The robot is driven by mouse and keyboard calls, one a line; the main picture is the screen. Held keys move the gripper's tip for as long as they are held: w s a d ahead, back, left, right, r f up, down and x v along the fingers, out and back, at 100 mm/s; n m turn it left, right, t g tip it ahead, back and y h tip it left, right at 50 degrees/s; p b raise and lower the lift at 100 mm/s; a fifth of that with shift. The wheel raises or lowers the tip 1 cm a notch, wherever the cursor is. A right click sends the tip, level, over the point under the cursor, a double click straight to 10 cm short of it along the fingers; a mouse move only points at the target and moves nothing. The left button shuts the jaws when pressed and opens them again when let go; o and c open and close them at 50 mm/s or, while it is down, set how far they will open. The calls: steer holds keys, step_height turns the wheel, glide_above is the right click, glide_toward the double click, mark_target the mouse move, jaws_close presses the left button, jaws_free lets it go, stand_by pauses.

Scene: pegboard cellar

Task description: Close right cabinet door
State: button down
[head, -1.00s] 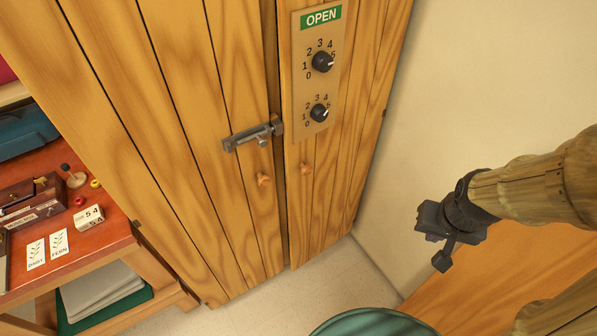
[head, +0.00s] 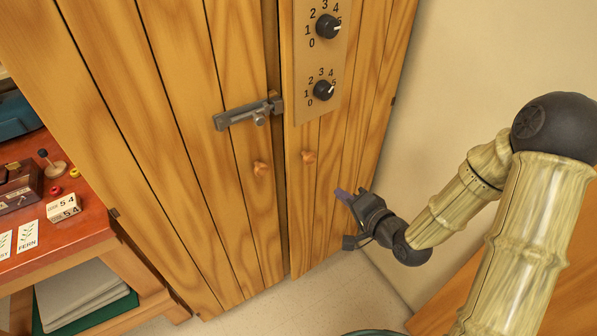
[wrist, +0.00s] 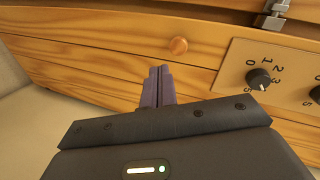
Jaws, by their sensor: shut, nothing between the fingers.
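The right cabinet door (head: 345,150) is wooden, with a round wooden knob (head: 309,157) and a dial panel on its upper part. A dark gap runs between it and the left door (head: 190,130), so it stands slightly ajar. A metal bolt latch (head: 247,112) sits on the left door at the seam. My gripper (head: 343,194) is shut and empty, in front of the right door's lower part, right of and below the knob. In the wrist view the closed fingers (wrist: 158,86) point toward the door, beside the knob (wrist: 179,46); I cannot tell whether they touch it.
The dial panel (head: 322,60) has two black knobs. A red-topped table (head: 75,228) with small items stands at the left. A pale wall (head: 460,80) is close on the right. Some floor (head: 335,290) is clear below the doors.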

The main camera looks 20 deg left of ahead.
steer(key=a+m+y, duration=0.1)
steer(key=s+a+r+m+t+y+b, duration=0.1)
steer(key=y, duration=0.1)
steer(key=shift+a+m, duration=0.3)
steer(key=shift+m, duration=0.1)
steer(key=shift+w+f+b, duration=0.1)
steer(key=shift+b, duration=0.35)
steer(key=b, duration=0.3)
glide_toward(292, 154)
steer(key=x, duration=0.7)
steer(key=shift+f, duration=0.1)
